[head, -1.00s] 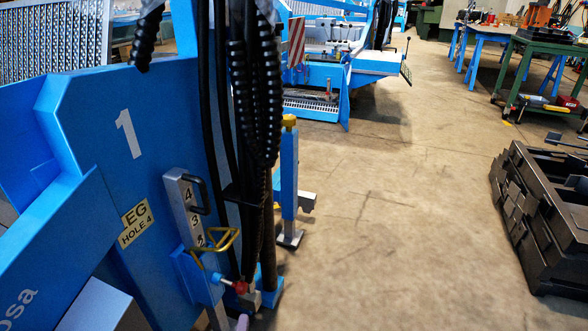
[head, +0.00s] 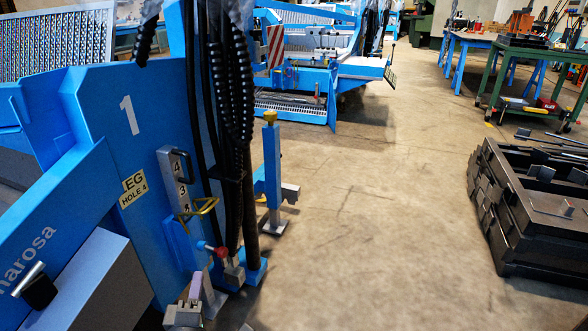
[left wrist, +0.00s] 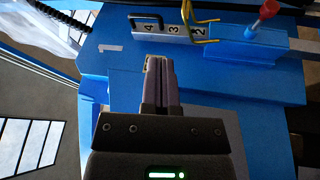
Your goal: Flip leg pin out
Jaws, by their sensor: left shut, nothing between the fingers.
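A yellow wire loop (head: 200,207) sits on the grey numbered leg bar (head: 168,165) of the blue machine. A red-knobbed pin (head: 217,251) sticks out just below it. In the left wrist view the yellow loop (left wrist: 207,22) and the red knob (left wrist: 268,9) are at the top right. The numbered bar (left wrist: 172,32) is at the top. I cannot tell how far any pin is seated. My left gripper (head: 196,284) is below the red knob, apart from it. In the left wrist view its fingers (left wrist: 159,66) are shut and empty. My right gripper is not in view.
A black bent handle (head: 182,166) juts from the bar. Black hoses (head: 232,110) hang to its right. A blue support post (head: 272,165) with a yellow top stands beyond. The floor (head: 370,210) is clear. A black crate (head: 500,235) lies right, green table (head: 540,58) behind.

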